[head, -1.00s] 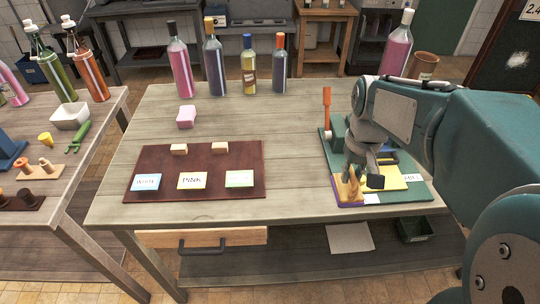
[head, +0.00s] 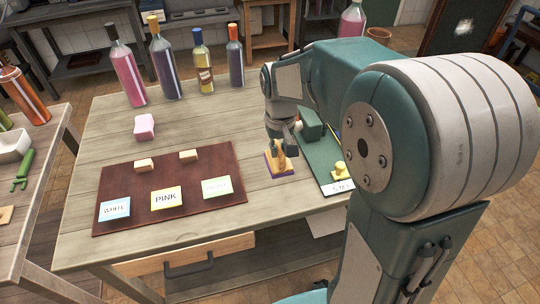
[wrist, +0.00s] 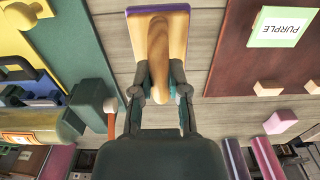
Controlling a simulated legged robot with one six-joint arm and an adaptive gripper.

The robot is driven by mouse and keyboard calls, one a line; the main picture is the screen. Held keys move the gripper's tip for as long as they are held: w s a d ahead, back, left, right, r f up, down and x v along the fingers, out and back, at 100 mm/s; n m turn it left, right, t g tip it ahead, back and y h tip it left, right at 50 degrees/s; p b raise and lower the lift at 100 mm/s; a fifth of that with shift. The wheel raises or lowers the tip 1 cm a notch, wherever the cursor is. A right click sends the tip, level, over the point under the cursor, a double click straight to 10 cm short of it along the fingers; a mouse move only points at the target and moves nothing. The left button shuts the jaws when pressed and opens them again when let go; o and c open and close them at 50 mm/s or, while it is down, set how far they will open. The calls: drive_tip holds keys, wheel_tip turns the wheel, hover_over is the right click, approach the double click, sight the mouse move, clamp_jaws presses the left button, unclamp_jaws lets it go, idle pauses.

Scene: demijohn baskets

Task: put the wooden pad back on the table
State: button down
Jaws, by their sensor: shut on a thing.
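The wooden pad (head: 270,170) has a flat base with a purple edge and an upright wooden handle. My gripper (head: 281,140) is shut on that handle. In the wrist view the pad (wrist: 179,30) lies beyond the fingertips, with its handle between the two fingers (wrist: 160,92). The pad is over bare boards of the table (head: 245,125), between the brown mat and the green board. I cannot tell whether its base touches the table or hangs slightly above it.
The brown mat (head: 130,172) with WHITE, PINK and another card lies left of the pad. The green board (head: 322,158) with a yellow knobbed piece (head: 339,172) lies close on the right. A pink block (head: 144,126) and several bottles stand farther back.

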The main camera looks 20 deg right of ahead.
sight(274, 159)
drive_tip(key=f, duration=0.1)
drive_tip(key=w, duration=0.1)
drive_tip(key=w+f, duration=0.1)
drive_tip(key=shift+a+f, duration=0.25)
drive_tip(key=shift+f, duration=0.1)
drive_tip(key=shift+w+d+f, duration=0.25)
drive_tip(key=shift+w+f, duration=0.2)
drive_tip(key=shift+f, duration=0.05)
wheel_tip(274, 159, down, 3)
drive_tip(key=shift+w+a+f, duration=0.1)
drive_tip(key=shift+a, duration=0.25)
drive_tip(key=shift+f, duration=0.15)
drive_tip(key=c, duration=0.6)
unclamp_jaws()
drive_tip(key=shift+d, duration=0.15)
drive_tip(key=shift+c, duration=0.2)
drive_tip(key=shift+d, duration=0.1)
